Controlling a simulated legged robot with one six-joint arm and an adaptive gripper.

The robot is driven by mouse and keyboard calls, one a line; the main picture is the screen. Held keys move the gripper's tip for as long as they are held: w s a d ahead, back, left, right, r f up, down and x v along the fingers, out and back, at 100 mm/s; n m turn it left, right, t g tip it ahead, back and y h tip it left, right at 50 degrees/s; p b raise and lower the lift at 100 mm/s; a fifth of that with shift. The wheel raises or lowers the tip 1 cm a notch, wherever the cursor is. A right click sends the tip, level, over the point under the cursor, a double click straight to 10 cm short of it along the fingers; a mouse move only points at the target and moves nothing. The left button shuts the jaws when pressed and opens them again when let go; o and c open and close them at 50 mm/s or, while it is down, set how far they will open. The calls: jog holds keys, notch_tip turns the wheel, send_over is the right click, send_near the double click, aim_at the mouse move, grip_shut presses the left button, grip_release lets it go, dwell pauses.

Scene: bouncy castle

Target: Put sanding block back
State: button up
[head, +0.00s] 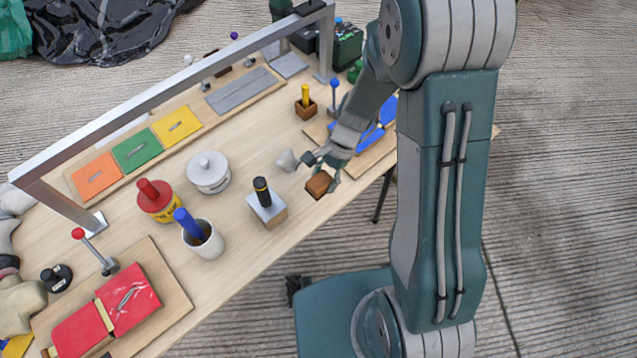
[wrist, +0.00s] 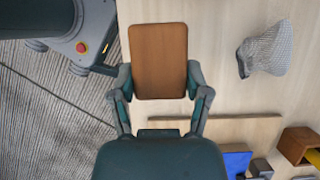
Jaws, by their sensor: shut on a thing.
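The brown rectangular block, which I take as the sanding block (head: 318,186), is between the fingers of my gripper (head: 325,172), near the table's front edge. In the wrist view the sanding block (wrist: 158,50) sits between both fingertips of my gripper (wrist: 160,82), with its broad face showing. My gripper is shut on it. I cannot tell whether the block touches the table or hangs just above it.
A grey crumpled cloth (head: 287,160) lies close by on the left. A black-handled block (head: 266,206), a cup with a blue handle (head: 204,240) and a white lidded pot (head: 208,172) stand further left. A small wooden box (head: 306,108) stands behind. A metal frame (head: 170,95) spans the table.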

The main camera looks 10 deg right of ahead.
aim_at(321, 185)
jog(key=shift+w+a+f, duration=0.15)
jog(key=shift+w+f, duration=0.2)
jog(key=shift+f, duration=0.2)
jog(key=shift+w+a+f, duration=0.1)
jog(key=shift+w+f, duration=0.25)
jog(key=shift+f, duration=0.2)
jog(key=shift+a+f, duration=0.2)
jog(key=shift+f, duration=1.35)
jog(key=shift+f, duration=0.1)
jog(key=o, duration=1.3)
jog(key=shift+d, duration=0.15)
jog(key=shift+c, duration=0.2)
